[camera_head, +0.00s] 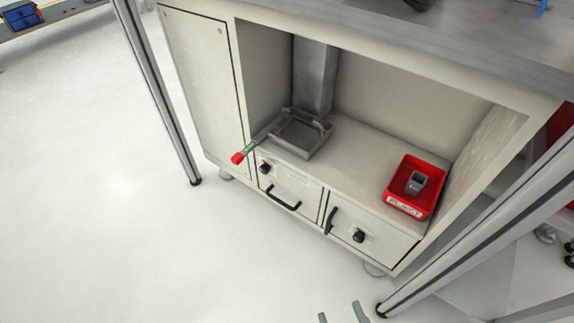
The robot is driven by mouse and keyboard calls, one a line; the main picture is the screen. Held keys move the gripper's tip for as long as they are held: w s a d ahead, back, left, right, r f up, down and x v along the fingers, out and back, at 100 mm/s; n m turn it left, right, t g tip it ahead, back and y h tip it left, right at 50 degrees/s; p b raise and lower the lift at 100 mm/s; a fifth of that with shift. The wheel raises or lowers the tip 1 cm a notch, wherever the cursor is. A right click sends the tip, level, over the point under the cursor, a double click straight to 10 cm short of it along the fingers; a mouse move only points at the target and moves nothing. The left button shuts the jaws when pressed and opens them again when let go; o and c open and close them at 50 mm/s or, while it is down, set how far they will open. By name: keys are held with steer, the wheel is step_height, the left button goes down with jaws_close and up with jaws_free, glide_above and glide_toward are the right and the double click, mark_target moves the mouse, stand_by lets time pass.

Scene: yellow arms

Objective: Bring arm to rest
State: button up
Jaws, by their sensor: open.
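My gripper (342,311) shows only as two grey fingertips at the bottom edge of the head view, right of centre. The fingertips stand apart with nothing between them, over the pale floor in front of the cabinet. The rest of my arm is out of view.
A beige cabinet (205,97) with an open bay stands ahead under a grey worktop. The bay holds a grey fixture with a red-tipped lever (238,157) jutting out and a red bin (433,178) with a grey part inside. Metal posts (160,95) flank it. Floor at left is clear.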

steer(key=s+d+r+m+h, duration=0.4)
steer(key=s+d+r, duration=0.4)
steer(key=s+d, duration=0.25)
step_height(320, 180, up, 37)
steer(key=p, duration=3.7)
steer(key=shift+s+a+r+g, duration=0.15)
steer(key=shift+s+a+g, duration=0.15)
steer(key=shift+a, duration=0.15)
